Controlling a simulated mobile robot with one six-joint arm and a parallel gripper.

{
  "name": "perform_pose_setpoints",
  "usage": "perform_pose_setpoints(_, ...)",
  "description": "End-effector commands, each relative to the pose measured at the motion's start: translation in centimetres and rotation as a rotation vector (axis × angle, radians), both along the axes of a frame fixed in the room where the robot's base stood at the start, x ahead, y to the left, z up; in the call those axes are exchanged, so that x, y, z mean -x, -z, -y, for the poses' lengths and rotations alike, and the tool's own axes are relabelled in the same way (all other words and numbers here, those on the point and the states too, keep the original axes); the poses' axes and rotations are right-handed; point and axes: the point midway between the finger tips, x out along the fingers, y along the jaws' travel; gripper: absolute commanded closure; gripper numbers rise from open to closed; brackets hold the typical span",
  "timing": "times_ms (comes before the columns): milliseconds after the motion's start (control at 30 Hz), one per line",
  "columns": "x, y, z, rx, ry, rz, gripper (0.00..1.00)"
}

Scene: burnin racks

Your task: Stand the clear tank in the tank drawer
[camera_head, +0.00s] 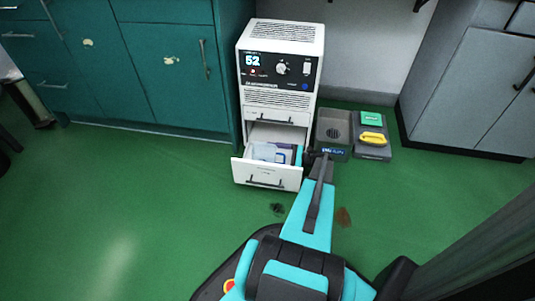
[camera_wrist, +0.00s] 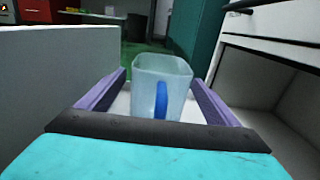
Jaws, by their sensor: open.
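The clear tank (camera_wrist: 172,74) stands upright between my gripper's fingers in the wrist view, with its blue handle facing me. In the head view the clear tank (camera_head: 265,152) shows as a pale shape inside the pulled-out tank drawer (camera_head: 262,174), at the bottom of the white machine. My gripper (camera_wrist: 162,92) is open, with one purple finger on each side of the tank. Whether the fingers touch it I cannot tell. The tank's base is partly hidden by the gripper; white drawer floor shows beside it.
The white machine (camera_head: 279,68) with a lit "52" display stands above the drawer. To its right are a grey tray (camera_head: 333,129) and a dark box (camera_head: 372,152) with a yellow handle. Teal cabinets (camera_head: 150,70) stand left. Green floor (camera_head: 140,200) is clear in front of the cabinets.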

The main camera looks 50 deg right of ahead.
Motion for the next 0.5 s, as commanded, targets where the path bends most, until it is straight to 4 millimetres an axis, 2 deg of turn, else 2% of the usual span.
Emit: perform_pose_setpoints(500, 6.9, -0.2, 4.5, 0.000, 0.003, 0.000, 0.15)
